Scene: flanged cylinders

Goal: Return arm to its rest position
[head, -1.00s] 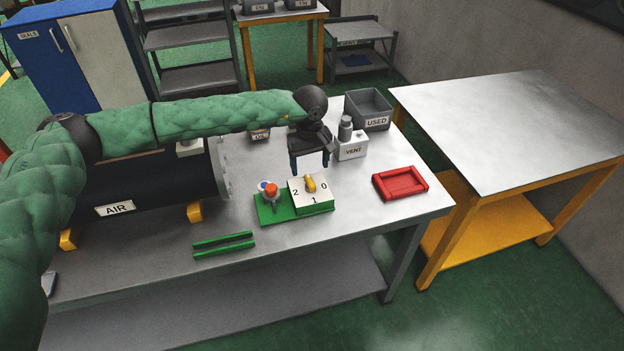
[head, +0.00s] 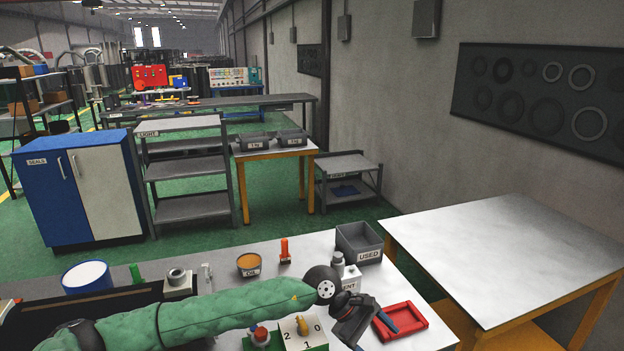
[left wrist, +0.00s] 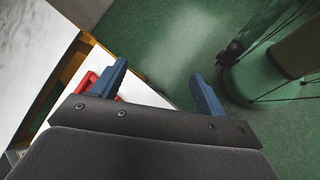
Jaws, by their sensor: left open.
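My left arm reaches in from the left across the grey table (head: 320,240) in the head view. Its gripper (head: 375,338) is open and empty, near the table's front right part, beside the red tray (head: 408,318). In the left wrist view the two blue fingers of the gripper (left wrist: 157,85) are wide apart with nothing between them. Beyond them show a strip of white tabletop, part of the red tray (left wrist: 86,82) and the green floor. My right gripper is not in view.
A grey USED bin (head: 360,243), the VENT box (head: 350,280), an OIL cup (head: 249,265) and a dial box (head: 301,332) stand around the arm. A second table (head: 500,255) is to the right, with a bare top.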

